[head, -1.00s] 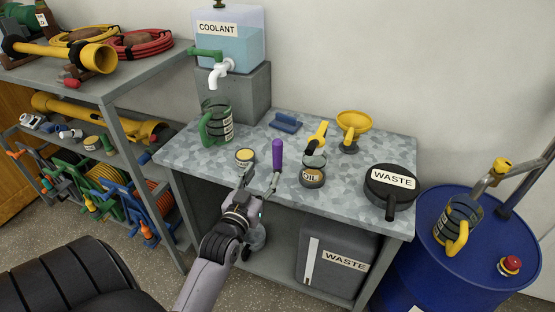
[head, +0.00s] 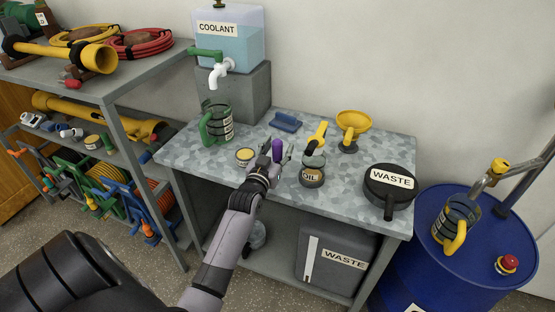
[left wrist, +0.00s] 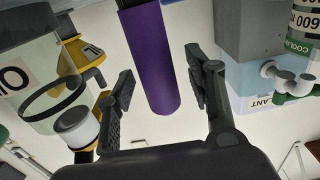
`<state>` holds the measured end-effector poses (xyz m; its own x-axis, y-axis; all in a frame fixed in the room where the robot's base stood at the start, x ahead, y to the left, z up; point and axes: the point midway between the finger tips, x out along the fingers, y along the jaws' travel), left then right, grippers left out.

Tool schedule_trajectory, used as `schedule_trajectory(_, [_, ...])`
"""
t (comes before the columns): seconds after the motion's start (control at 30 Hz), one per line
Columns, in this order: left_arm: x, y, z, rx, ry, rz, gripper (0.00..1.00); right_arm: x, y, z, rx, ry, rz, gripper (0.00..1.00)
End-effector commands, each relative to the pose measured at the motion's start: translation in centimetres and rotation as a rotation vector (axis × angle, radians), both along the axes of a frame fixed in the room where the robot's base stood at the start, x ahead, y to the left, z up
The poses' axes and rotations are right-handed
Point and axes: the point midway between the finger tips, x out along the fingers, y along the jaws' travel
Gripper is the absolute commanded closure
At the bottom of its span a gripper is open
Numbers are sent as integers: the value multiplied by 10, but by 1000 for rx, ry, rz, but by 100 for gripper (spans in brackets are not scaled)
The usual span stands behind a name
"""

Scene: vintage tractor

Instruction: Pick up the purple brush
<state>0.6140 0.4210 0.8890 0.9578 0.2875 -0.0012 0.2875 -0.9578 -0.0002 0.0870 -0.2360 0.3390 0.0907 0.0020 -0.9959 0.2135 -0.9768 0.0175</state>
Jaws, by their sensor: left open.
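The purple brush (head: 278,148) stands upright on the speckled worktop (head: 355,160), with its lower part hidden behind my left gripper. My left gripper (head: 276,154) is open, with its fingers around the brush's handle in the head view. In the left wrist view the brush's purple handle (left wrist: 150,58) lies between the two open fingers (left wrist: 163,85), and a gap shows on each side. The fingers do not appear to touch it. My right gripper is not in view.
An oil jar (head: 312,172) stands close on the right, and a small round tin (head: 244,155) on the left. A green-handled jug (head: 216,122), a blue block-like item (head: 286,121), a yellow funnel (head: 352,127) and a black waste pan (head: 390,187) share the worktop.

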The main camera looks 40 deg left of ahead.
Motion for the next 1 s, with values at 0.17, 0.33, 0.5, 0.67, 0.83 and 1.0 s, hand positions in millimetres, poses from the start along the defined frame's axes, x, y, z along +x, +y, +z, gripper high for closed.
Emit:
schedule_trajectory(0.17, [0,0,0,0,0,0,53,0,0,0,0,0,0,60])
schedule_trajectory(0.33, [0,0,0,0,0,0,64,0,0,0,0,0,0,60])
schedule_trajectory(0.5, [0,0,0,0,0,0,75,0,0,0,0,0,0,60])
schedule_trajectory(0.67, [-1,0,0,0,0,0,86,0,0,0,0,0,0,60])
schedule_trajectory(0.83, [-1,0,0,0,0,0,97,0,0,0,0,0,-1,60])
schedule_trajectory(1.0, [0,0,0,0,-1,0,100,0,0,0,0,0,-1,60])
